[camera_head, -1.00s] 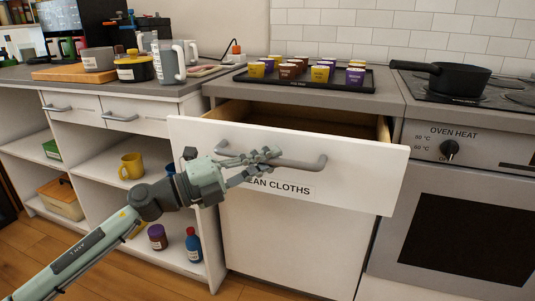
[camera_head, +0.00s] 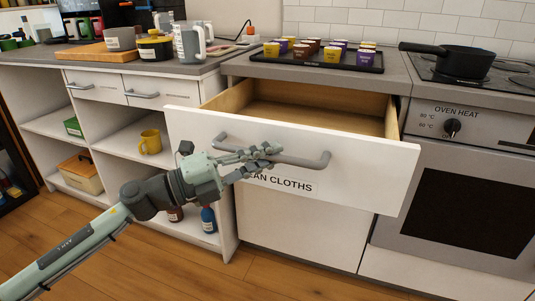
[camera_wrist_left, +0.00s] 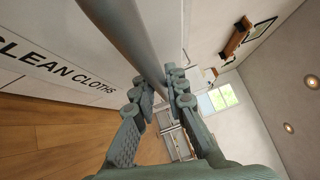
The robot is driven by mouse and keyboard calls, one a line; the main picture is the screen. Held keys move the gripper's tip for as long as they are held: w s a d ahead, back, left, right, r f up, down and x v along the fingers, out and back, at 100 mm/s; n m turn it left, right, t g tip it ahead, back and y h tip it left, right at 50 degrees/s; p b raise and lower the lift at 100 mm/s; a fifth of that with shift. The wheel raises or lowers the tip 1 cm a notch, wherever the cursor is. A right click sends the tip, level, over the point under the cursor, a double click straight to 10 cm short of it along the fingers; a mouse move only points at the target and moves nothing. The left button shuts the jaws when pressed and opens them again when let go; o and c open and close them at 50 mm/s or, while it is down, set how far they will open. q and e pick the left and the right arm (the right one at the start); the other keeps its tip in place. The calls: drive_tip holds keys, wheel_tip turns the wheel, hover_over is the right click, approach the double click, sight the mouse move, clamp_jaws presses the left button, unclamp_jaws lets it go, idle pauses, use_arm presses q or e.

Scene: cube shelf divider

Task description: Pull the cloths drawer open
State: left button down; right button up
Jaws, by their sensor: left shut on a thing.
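The cloths drawer (camera_head: 370,178) has a white front with a label reading "CLEAN CLOTHS", partly covered by my gripper in the head view. The drawer stands well out from the cabinet, and its wooden inside (camera_head: 300,105) shows as empty where I can see it. My left gripper (camera_head: 268,156) is shut on the grey bar handle (camera_head: 308,161), near the handle's middle. In the left wrist view the handle (camera_wrist_left: 135,35) runs between the two fingers (camera_wrist_left: 158,95). My right gripper is not in view.
A dark tray (camera_head: 318,64) with several small cups sits on the counter above the drawer. A black pan (camera_head: 463,62) stands on the stove at right. Open shelves with a yellow mug (camera_head: 150,142) are at left. The wooden floor (camera_head: 290,275) in front is clear.

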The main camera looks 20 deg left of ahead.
use_arm(q)
drive_tip(key=c, duration=1.5)
unclamp_jaws()
drive_tip(key=shift+c, duration=0.2)
drive_tip(key=v, duration=1.2)
drive_tip(key=shift+r, duration=0.1)
